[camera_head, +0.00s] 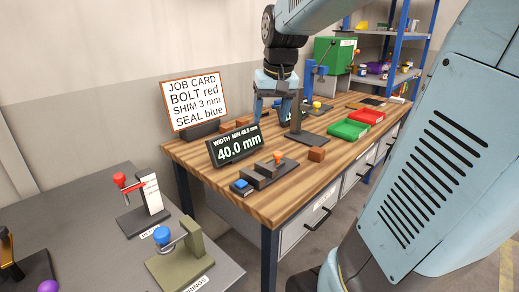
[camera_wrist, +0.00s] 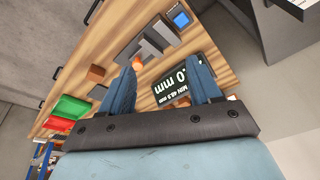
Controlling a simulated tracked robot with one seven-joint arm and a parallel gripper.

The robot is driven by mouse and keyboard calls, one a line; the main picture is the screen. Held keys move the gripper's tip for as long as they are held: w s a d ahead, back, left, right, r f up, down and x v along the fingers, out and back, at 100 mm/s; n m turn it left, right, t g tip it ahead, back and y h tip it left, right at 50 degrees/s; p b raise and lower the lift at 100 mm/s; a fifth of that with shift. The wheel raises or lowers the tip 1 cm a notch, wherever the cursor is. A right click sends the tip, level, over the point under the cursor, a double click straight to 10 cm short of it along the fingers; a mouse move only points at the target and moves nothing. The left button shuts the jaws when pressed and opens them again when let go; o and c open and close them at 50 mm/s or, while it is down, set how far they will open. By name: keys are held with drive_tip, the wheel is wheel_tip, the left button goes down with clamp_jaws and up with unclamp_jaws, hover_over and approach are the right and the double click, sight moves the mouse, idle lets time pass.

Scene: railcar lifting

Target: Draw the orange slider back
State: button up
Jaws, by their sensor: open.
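The orange slider knob (camera_head: 278,157) stands on a dark measuring fixture (camera_head: 265,175) near the front of the wooden bench. The knob also shows in the wrist view (camera_wrist: 138,64), close to the tip of one finger. My gripper (camera_head: 271,114) is open and empty, behind and above the fixture in the head view. Its two blue fingers are spread in the wrist view (camera_wrist: 163,70), and nothing is between them that I can see held.
A blue button box (camera_head: 241,186) sits at the fixture's left end. A brown block (camera_head: 317,154) lies to its right. A dark stand (camera_head: 308,138), green tray (camera_head: 348,129) and red tray (camera_head: 367,116) are farther along. The job card (camera_head: 195,103) stands at the back left.

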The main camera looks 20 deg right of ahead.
drive_tip(key=w+d+f+m+g, duration=0.1)
drive_tip(key=w+d+f+g, duration=0.15)
drive_tip(key=w+d, duration=0.5)
drive_tip(key=m, duration=0.2)
hover_over(277, 153)
wheel_tip(277, 153, down, 5)
drive_tip(key=shift+g, duration=0.25)
drive_tip(key=f, duration=1.4)
drive_tip(key=shift+d, duration=0.2)
drive_tip(key=shift+c, duration=0.3)
clamp_jaws()
